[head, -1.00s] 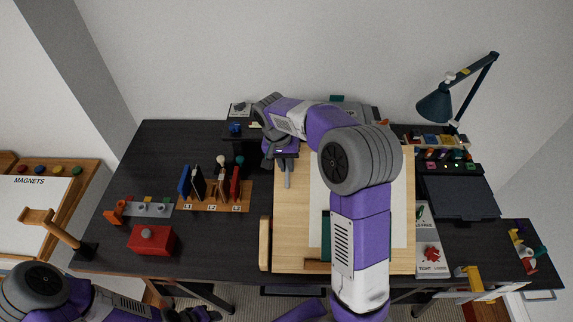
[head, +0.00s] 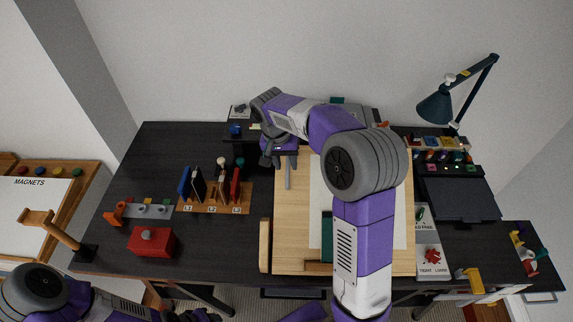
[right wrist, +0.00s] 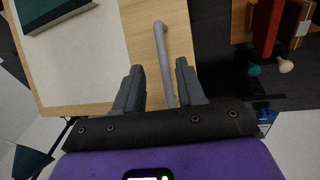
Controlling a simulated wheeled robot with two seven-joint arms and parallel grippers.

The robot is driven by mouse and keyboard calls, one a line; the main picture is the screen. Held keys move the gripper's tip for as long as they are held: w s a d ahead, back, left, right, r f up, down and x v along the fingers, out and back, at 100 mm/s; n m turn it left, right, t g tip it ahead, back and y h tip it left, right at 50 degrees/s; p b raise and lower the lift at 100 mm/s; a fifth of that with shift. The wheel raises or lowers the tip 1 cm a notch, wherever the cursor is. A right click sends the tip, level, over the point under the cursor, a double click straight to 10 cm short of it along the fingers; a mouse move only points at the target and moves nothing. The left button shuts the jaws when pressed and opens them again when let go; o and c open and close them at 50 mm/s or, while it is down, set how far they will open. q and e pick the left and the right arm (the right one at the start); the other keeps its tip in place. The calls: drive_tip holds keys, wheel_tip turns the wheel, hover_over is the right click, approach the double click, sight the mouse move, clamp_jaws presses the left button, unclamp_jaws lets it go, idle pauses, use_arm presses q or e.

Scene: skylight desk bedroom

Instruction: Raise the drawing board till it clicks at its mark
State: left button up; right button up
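The wooden drawing board (head: 290,220) lies on the desk with white paper on it; my right arm hides part of it. It also shows in the right wrist view (right wrist: 140,38). A grey bar-shaped handle (head: 288,178) runs along the board's left side near its far end. My right gripper (head: 282,160) is at the far end of this handle. In the right wrist view its fingers (right wrist: 161,85) are apart, with the grey handle (right wrist: 161,50) passing between them, and gaps show on both sides. My left gripper (head: 203,315) is partly visible at the bottom edge; its fingers are unclear.
A dark green book (head: 326,232) rests on the board. A slotted rack (head: 213,205) with upright coloured pieces and a red box (head: 151,241) stand left of the board. A desk lamp (head: 436,105) and a dark tray (head: 460,200) are to the right.

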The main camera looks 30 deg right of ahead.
drive_tip(key=r, duration=0.3)
drive_tip(key=a+r, duration=0.1)
drive_tip(key=r, duration=0.1)
drive_tip(key=shift+w+r, duration=0.1)
drive_tip(key=shift+r, duration=0.25)
drive_tip(key=shift+f, duration=0.1)
